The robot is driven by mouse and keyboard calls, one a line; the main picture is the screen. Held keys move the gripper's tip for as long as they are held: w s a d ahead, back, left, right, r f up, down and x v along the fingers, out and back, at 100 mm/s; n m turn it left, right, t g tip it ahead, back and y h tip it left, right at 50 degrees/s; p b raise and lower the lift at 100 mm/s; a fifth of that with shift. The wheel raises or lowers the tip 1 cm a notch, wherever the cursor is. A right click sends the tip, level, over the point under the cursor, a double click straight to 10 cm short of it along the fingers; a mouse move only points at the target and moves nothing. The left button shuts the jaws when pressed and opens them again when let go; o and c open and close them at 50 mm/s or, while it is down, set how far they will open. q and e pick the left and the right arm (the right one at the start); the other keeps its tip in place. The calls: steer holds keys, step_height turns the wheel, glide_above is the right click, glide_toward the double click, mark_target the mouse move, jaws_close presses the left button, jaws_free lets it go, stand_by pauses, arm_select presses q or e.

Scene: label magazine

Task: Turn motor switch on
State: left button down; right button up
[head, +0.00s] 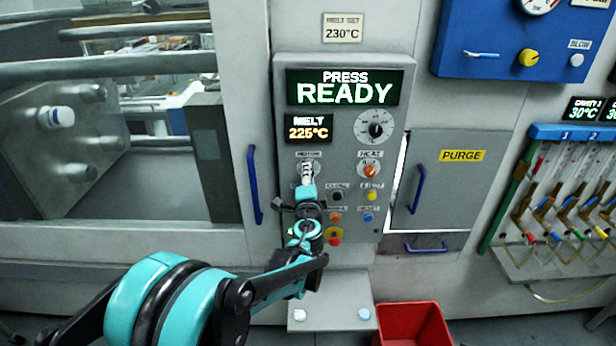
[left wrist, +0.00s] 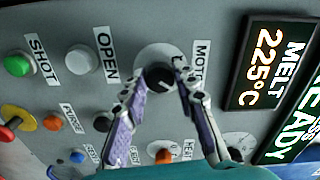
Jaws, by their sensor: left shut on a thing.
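The motor switch (left wrist: 159,76) is a black rotary knob on a pale round plate, beside the MOTOR label. My left gripper (head: 307,172) is at this switch on the grey control panel (head: 400,75). In the left wrist view the two fingers of the left gripper (left wrist: 161,84) stand on either side of the knob, shut on it. In the head view the fingers hide most of the switch. The panel display (head: 344,88) reads PRESS READY, and the smaller one (head: 308,128) reads MELT 225°C. My right gripper is not in view.
The orange heat switch (head: 370,171) sits just right of the motor switch. Several push buttons are below, including a yellow one (head: 372,195) and a blue one (head: 368,217). A blue handle (head: 255,185) stands left of the panel. A red bin (head: 412,325) is below.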

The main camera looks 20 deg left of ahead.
arm_select(q)
steer(key=c, duration=1.2)
jaws_free()
steer(key=v, duration=1.2)
steer(key=shift+f, duration=0.1)
steer(key=s+a+f+n+g+b, duration=0.6)
steer(key=s+a+f+n, duration=0.15)
steer(key=s+f, duration=0.4)
steer(key=s+d+f+n+g+h+b, duration=0.1)
steer(key=s+d+f, duration=0.1)
steer(key=s+f, duration=0.1)
steer(key=s+d+f+n+g+h+b, duration=0.1)
steer(key=s+d+f+n+h+b, duration=0.1)
steer(key=s, duration=0.4)
steer(key=s+d+f+n+g+h+b, duration=0.1)
steer(key=s+d+f+n+g, duration=0.1)
steer(key=s+d+f, duration=0.1)
steer(key=shift+s+d+f+h, duration=0.15)
steer(key=shift+s+f, duration=0.1)
steer(key=shift+f, duration=0.2)
steer(key=shift+s+a+f+h, duration=0.1)
steer(key=shift+s+f, duration=0.15)
steer(key=shift+f, duration=0.2)
steer(key=shift+s+d+f+h, duration=0.15)
steer(key=shift+s+f, duration=0.15)
steer(key=shift+f, duration=0.2)
